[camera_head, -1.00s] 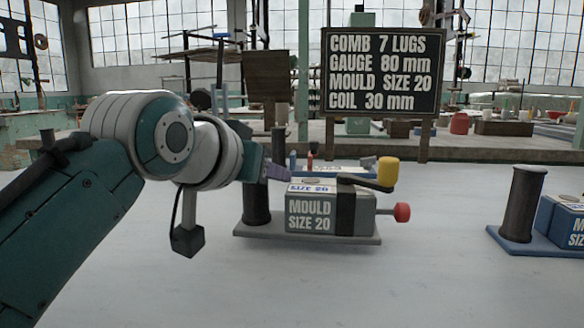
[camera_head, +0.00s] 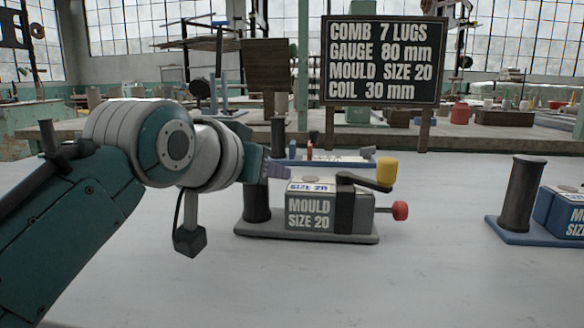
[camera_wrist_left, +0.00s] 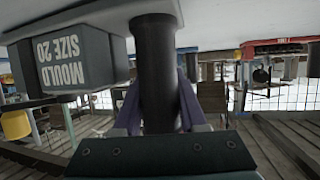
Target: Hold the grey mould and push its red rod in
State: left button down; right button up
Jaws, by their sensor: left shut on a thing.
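The grey mould (camera_head: 310,207), marked "MOULD SIZE 20", stands on its grey base at the middle of the head view. Its rod ends in a red knob (camera_head: 400,210) and sticks out from the right side. A lever with a yellow knob (camera_head: 386,171) lies across the top. A dark upright post (camera_head: 257,200) stands at the base's left end. My left gripper (camera_head: 268,170) is shut on this post near its top. In the left wrist view its purple fingers (camera_wrist_left: 157,105) flank the post (camera_wrist_left: 155,65), with the mould block (camera_wrist_left: 65,58) beside it.
A blue mould (camera_head: 565,215) with its own dark post stands at the right edge. Another blue base (camera_head: 330,160) lies behind the grey mould. A black sign (camera_head: 385,60) stands at the back. The table front is clear.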

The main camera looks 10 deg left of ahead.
jog(key=shift+r, duration=0.1)
dwell(0.7)
